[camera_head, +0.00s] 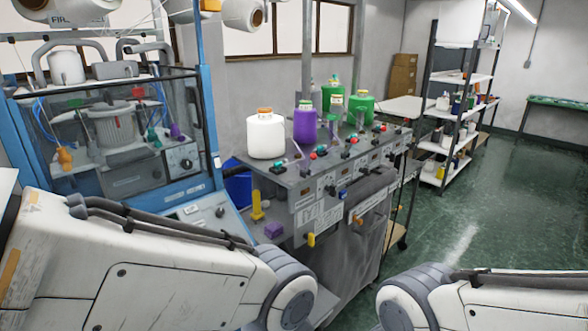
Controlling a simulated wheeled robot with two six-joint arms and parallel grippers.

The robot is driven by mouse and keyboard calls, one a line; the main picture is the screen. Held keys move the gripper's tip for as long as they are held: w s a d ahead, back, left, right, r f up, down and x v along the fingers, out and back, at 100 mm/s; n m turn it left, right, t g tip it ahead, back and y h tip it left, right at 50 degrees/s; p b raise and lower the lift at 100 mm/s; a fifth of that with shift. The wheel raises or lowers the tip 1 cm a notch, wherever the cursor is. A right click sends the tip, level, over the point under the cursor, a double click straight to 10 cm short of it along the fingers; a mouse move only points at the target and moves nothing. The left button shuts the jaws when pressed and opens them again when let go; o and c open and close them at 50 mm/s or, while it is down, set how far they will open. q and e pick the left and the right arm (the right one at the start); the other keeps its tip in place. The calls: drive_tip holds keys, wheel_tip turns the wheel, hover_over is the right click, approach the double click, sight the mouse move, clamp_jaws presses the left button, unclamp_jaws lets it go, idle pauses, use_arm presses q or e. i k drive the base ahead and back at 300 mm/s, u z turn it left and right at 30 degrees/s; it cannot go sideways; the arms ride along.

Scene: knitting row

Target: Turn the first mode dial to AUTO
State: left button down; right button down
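A grey machine row (300,190) stands in the middle, with several small panels along its sloped front. A round dial (186,163) also shows on the blue-framed machine at left. Both my arms cross the bottom of the view; neither gripper is visible.
White (266,134), purple (305,124) and green (361,107) bottles stand on the row's top. A yellow peg (257,206) and a purple block (273,230) lie at its left end. The blue-framed machine (212,130) stands close by at left. Green floor (490,220) is clear at right.

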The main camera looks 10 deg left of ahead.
sight(219, 212)
drive_tip(key=u, duration=0.05)
drive_tip(key=k, duration=0.6)
drive_tip(key=z, duration=0.45)
drive_tip(key=i, duration=1.4)
drive_tip(key=u, duration=1.15)
drive_tip(key=i, duration=0.5)
drive_tip(key=u, duration=0.45)
